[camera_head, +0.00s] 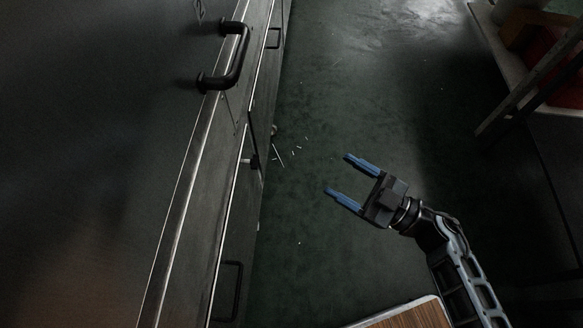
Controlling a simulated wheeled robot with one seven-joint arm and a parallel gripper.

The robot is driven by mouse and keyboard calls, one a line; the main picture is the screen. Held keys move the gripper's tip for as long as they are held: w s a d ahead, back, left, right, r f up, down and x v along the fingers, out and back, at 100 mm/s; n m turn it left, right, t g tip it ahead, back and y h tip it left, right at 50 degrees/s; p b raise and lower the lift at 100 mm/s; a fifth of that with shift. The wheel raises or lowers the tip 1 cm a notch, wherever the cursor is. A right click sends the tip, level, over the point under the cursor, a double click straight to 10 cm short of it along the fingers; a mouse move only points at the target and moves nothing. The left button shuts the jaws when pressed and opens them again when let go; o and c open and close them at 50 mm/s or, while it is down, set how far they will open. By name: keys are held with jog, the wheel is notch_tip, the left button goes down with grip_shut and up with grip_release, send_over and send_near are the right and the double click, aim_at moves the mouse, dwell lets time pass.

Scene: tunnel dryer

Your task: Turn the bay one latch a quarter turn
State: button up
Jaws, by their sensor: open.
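My gripper (338,174) is open and empty, with two blue fingers pointing left toward a dark cabinet front. It is above the green floor, clear of the cabinet. A small dark fitting (254,161) with a pale part sits at the edge of a lower panel, left of my gripper. It may be a latch, but it is too small and dim to tell which bay it belongs to or how it is turned.
The dark cabinet front (95,130) fills the left, with a large black handle (237,58) sticking out and another handle (231,290) lower down. Small pale bits (279,156) lie on the floor near it. A rack leg (515,105) stands at right. The middle floor (365,80) is clear.

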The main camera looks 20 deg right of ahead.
jog(key=w+a+f+n+g+y+b, duration=0.25)
jog(key=w+a+f+g+b, duration=0.4)
jog(key=w+f, duration=0.5)
jog(key=w+a+g+b, duration=0.1)
jog(key=w+a, duration=0.3)
jog(key=a, duration=0.4)
jog(key=shift+y+b, duration=0.3)
jog(key=shift+y, duration=0.15)
jog(key=shift+m+g, duration=0.25)
jog(key=shift+c, duration=0.2)
jog(key=c, duration=1)
